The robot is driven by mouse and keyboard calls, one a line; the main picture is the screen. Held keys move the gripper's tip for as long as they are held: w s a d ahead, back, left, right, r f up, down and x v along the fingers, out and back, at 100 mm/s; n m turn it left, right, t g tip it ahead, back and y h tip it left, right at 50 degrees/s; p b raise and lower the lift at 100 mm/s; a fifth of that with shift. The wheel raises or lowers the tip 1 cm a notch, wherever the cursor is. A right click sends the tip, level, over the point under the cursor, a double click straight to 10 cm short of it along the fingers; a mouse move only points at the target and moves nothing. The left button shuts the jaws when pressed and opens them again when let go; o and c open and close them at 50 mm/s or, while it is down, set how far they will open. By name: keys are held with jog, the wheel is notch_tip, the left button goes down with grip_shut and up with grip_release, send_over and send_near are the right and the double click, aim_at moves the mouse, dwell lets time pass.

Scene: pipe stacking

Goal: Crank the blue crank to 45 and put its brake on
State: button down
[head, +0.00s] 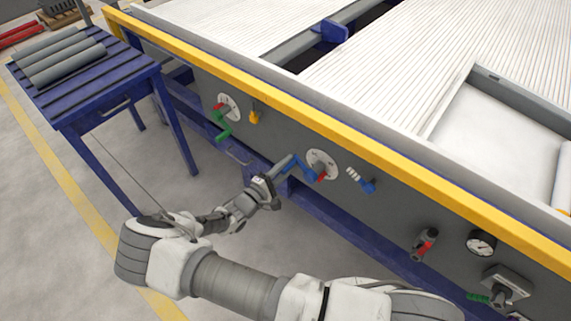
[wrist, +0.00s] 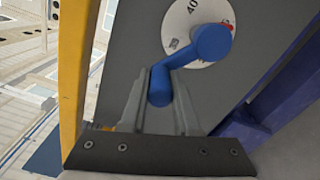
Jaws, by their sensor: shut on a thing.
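The blue crank (head: 300,166) sits on a round white dial (head: 322,163) on the grey side panel of the machine. In the wrist view, the crank's hub (wrist: 212,42) covers part of the dial, where "40" and a red mark (wrist: 228,26) show. The exact reading cannot be told. My gripper (head: 279,173) is shut on the crank's handle (wrist: 159,86), one finger on each side. A blue knob with a white-striped lever (head: 355,177), perhaps the brake, is on the panel right of the dial, apart from my gripper.
A green crank (head: 222,131) with its own dial and a yellow lever (head: 255,117) are further left. A red-handled valve (head: 425,244) and a gauge (head: 481,243) are to the right. A yellow rail (head: 290,97) runs above. A blue table (head: 120,77) with grey pipes stands left.

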jog(key=shift+s+d+r+m+p, duration=0.25)
jog(key=shift+r+m+p, duration=0.25)
jog(key=shift+m, duration=0.4)
jog(key=c, duration=0.6)
grip_release()
jog(key=shift+c, duration=0.2)
jog(key=shift+d, duration=0.1)
jog(key=shift+s, duration=0.1)
jog(key=p+v, duration=0.1)
jog(key=v, duration=1.6)
jog(key=shift+s, duration=0.1)
